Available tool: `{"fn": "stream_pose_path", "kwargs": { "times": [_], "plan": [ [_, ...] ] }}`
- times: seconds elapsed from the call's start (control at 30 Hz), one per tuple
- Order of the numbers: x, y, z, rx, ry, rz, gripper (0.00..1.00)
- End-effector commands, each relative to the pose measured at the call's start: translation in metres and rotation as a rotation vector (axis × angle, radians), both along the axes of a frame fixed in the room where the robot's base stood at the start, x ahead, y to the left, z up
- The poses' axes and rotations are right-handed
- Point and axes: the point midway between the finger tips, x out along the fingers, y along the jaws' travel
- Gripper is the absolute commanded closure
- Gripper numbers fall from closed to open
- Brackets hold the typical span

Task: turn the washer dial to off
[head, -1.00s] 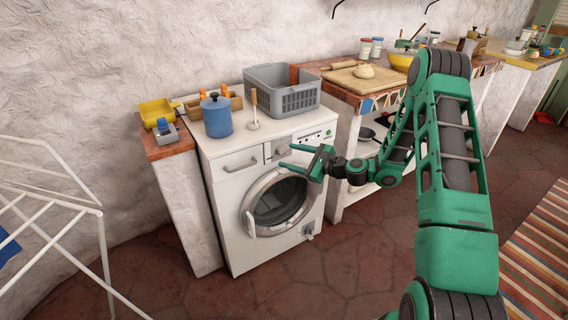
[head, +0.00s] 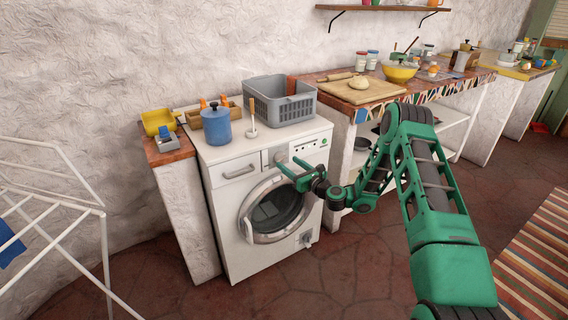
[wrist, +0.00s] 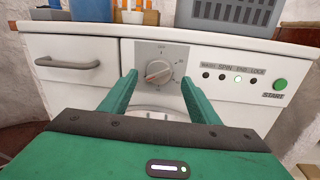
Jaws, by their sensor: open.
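The white washer (head: 222,190) stands against the wall, its round door closed. Its dial (wrist: 158,72) is a grey knob on a grey square panel, seen in the wrist view between and beyond my fingertips. The dial also shows in the head view (head: 281,157), just behind the fingers. My gripper (head: 287,169) is open and empty, its two green fingers pointing at the panel. In the wrist view the gripper (wrist: 157,85) has one finger on each side of the dial; I cannot tell whether they touch it.
A drawer handle (wrist: 68,63) is left of the dial; indicator lights and a green start button (wrist: 280,84) are right. A blue canister (head: 216,125) and grey basket (head: 280,105) stand on top. A drying rack (head: 102,240) stands at left.

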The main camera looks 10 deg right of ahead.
Motion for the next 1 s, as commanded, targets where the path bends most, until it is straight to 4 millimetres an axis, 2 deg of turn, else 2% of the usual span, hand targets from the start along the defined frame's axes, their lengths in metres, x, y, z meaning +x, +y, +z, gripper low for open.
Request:
{"fn": "stream_pose_path", "kwargs": {
  "times": [0.1, 0.3, 0.63, 0.67, 0.8, 1.0],
  "plan": [
    [0.016, 0.009, 0.001, -0.002, -0.003, 0.004, 0.44],
    [0.031, 0.014, 0.001, -0.001, -0.002, 0.001, 0.44],
    [0.034, 0.015, 0.001, -0.001, 0.000, 0.001, 0.44],
    [0.034, 0.015, 0.001, -0.001, 0.000, 0.001, 0.49],
    [0.034, 0.015, 0.001, -0.001, 0.000, 0.001, 0.82],
    [0.033, 0.014, 0.001, -0.005, -0.002, -0.001, 0.84]
  ]
}}
